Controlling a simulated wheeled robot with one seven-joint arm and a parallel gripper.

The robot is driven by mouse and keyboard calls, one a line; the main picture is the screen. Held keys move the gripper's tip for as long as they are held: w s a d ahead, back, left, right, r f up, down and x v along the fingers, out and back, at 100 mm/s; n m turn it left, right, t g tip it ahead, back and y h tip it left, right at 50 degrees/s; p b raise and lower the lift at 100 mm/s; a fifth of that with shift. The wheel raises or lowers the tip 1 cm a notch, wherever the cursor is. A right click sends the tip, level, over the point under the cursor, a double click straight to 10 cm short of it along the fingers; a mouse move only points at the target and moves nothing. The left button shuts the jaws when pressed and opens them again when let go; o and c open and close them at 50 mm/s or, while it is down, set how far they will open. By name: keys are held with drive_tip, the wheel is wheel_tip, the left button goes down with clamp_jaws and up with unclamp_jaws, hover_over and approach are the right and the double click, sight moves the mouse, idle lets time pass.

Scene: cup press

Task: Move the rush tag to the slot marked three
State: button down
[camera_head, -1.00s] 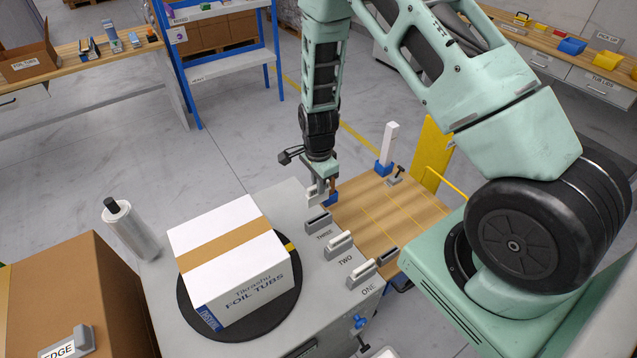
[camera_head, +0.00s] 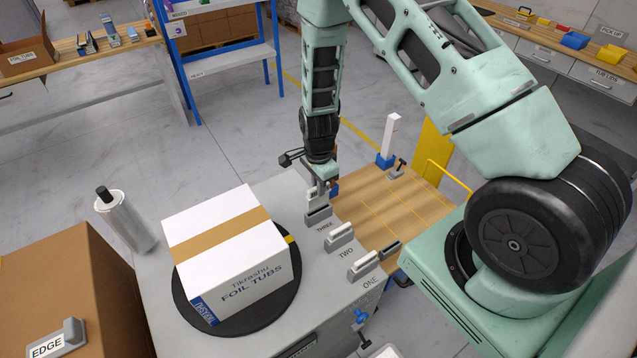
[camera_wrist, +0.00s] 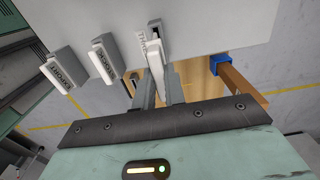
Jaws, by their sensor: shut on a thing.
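My gripper (camera_head: 319,192) points down at the far end of the row of slots, shut on a pale tag (camera_head: 312,196). The tag (camera_wrist: 156,62) also shows between the fingers in the wrist view; its lettering is not readable. The slot marked three (camera_head: 318,214) is a grey holder just below the tag, with a dark opening visible. The tag appears just above it; whether they touch I cannot tell. The slot marked two (camera_head: 340,238) and the slot marked one (camera_head: 364,267) each hold a white tag.
A white carton (camera_head: 230,255) with a tan strip stands on a black round plate left of the slots. Another grey holder (camera_head: 389,250) with a dark top sits right of slot one.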

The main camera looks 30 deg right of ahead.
sight(318, 201)
drive_tip(key=shift+f, duration=0.6)
drive_tip(key=shift+f+b, duration=2.4)
drive_tip(key=shift+f, duration=0.4)
idle(0.9)
drive_tip(key=c, duration=1.4)
unclamp_jaws()
drive_tip(key=shift+r, duration=0.2)
wheel_tip(318, 201, up, 17)
drive_tip(key=b, duration=0.2)
drive_tip(key=shift+b, duration=0.35)
